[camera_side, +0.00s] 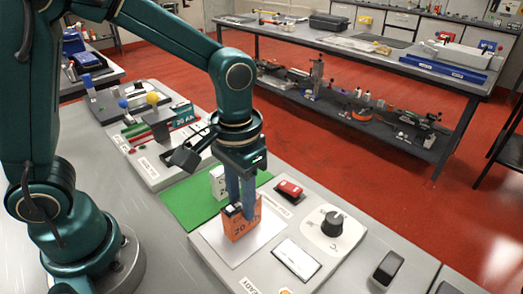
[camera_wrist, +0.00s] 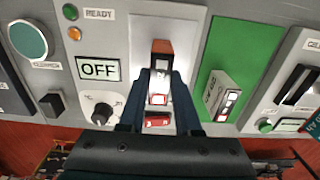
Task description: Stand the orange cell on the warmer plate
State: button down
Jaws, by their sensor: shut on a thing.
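My gripper (camera_side: 242,208) is shut on the orange cell (camera_side: 236,229), its fingers pointing down on either side of it. The cell is upright, with dark and white parts on top. In the wrist view the cell (camera_wrist: 161,46) shows between the fingers. The warmer plate (camera_side: 260,236) is a bright white area on a grey panel, directly under the cell; it also shows in the wrist view (camera_wrist: 182,25). I cannot tell whether the cell's bottom touches the plate.
The panel carries a red rocker switch (camera_side: 289,188), a black knob (camera_side: 332,223) and a display reading OFF (camera_wrist: 98,69). A white cell (camera_side: 217,182) stands on a green mat (camera_side: 186,203) beside the panel. Another panel with coloured balls (camera_side: 153,98) is farther left.

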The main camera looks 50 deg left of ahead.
jog(key=shift+f, duration=0.15)
jog(key=c, duration=0.5)
grip_release()
jog(key=shift+r, duration=2.55)
